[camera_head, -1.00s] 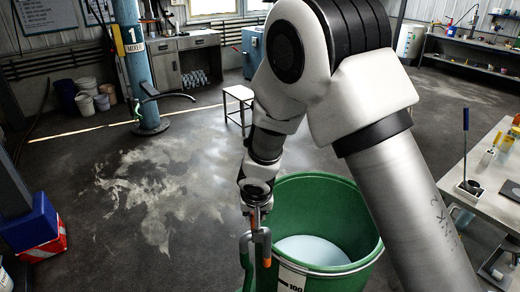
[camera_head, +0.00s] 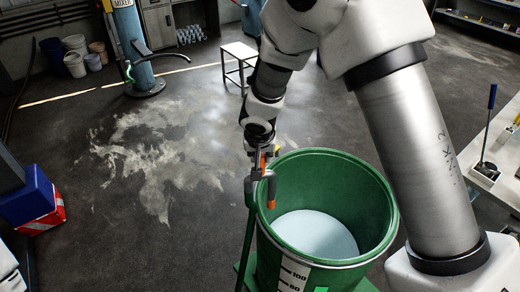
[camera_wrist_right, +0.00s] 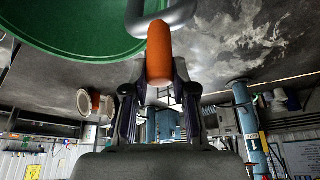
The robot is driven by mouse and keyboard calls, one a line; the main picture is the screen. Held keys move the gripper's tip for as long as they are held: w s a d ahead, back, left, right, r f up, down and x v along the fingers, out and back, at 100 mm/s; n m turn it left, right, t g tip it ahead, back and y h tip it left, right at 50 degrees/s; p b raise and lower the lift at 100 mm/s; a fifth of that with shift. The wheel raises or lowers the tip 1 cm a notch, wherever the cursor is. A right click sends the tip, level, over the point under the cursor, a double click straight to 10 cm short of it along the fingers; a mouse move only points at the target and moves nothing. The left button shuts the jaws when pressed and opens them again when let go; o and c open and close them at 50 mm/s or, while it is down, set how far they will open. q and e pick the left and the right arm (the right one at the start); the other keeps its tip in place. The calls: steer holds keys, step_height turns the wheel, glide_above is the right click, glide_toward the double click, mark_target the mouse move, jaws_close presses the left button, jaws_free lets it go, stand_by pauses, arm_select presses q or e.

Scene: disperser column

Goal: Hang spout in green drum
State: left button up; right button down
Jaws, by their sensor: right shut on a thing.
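The green drum (camera_head: 385,222) stands at lower middle right in the head view, open at the top, with pale liquid (camera_head: 315,235) inside. My right gripper (camera_head: 261,158) is shut on the spout, a bent grey tube (camera_head: 271,188) with an orange part, at the drum's left rim. The tube's end overlaps the drum's inner left wall; I cannot tell whether it is over the rim or touching. A green hose (camera_head: 247,235) hangs from the spout outside the drum. In the right wrist view, the orange part (camera_wrist_right: 160,52) is between the fingers, and the drum (camera_wrist_right: 75,28) is at upper left. My left gripper is out of view.
A blue pillar (camera_head: 133,48) with an arm stands at upper left, and a white stool (camera_head: 239,52) behind my gripper. A blue and red box (camera_head: 35,205) is at far left. A bench (camera_head: 490,165) is at right. The floor left of the drum is clear.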

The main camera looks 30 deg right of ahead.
step_height(320, 180, down, 16)
steer(key=b, duration=1.4)
steer(key=shift+f, duration=0.15)
steer(key=shift+f+b, duration=0.35)
steer(key=shift+b, duration=0.15)
steer(key=c, duration=0.9)
jaws_free()
steer(key=shift+o, duration=0.2)
steer(key=v, duration=1.2)
steer(key=shift+w, duration=0.1)
